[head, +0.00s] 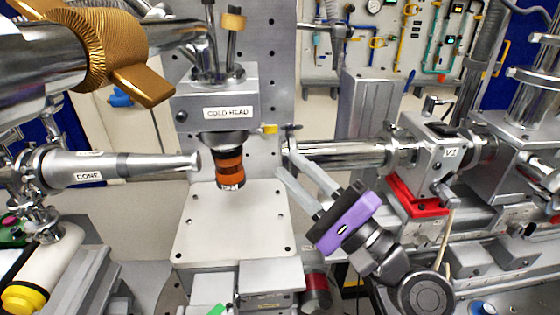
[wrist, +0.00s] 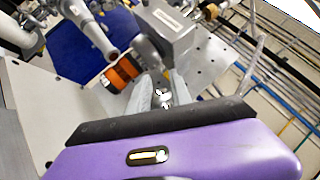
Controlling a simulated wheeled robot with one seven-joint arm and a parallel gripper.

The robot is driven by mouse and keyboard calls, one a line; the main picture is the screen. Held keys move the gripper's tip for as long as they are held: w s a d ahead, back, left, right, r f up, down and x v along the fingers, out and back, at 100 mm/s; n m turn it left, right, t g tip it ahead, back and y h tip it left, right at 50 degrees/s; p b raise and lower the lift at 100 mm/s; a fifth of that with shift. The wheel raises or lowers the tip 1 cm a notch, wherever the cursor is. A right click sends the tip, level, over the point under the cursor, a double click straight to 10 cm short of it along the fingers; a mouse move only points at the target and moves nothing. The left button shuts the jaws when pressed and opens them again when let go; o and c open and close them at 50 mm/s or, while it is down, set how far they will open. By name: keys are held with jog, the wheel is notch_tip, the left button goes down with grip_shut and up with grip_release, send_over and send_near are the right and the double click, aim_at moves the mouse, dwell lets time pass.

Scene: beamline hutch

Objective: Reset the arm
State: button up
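My gripper (head: 285,160) has a purple body and two pale grey fingers pointing up and to the left in the head view. The fingers stand apart with a gap between them, and I see nothing held. It is to the right of the orange-banded tip (head: 230,168) under the block labelled COLD HEAD (head: 217,100), apart from it in the picture. In the wrist view, the fingers (wrist: 160,92) reach up from behind the purple body, with the orange-banded tip (wrist: 118,75) to their left.
A cone labelled CONE (head: 100,165) points at the cold head from the left. A steel beam pipe (head: 345,153) runs behind my gripper to the valve block labelled V2 (head: 435,150) on a red base (head: 415,195). A pale plate (head: 230,225) lies bare below the cold head.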

jog(key=shift+s+d+f, duration=0.1)
jog(key=shift+s+d, duration=0.15)
jog(key=shift+s, duration=0.1)
jog(key=s+d+f+n+h, duration=0.1)
jog(key=s+d+f+h, duration=0.35)
jog(key=f, duration=0.35)
jog(key=s+d+f+n+h, duration=0.1)
jog(key=s+d+f+h, duration=0.2)
jog(key=s+f, duration=0.35)
jog(key=s+d+f+n+h, duration=0.2)
jog(key=s+d+f+h, duration=0.15)
jog(key=f, duration=0.55)
jog(key=s+d+n+g+h, duration=0.2)
jog(key=s+n, duration=0.8)
jog(key=s, duration=1.2)
jog(key=shift+s+f+h, duration=0.15)
jog(key=shift+h, duration=0.65)
jog(key=shift+d, duration=0.1)
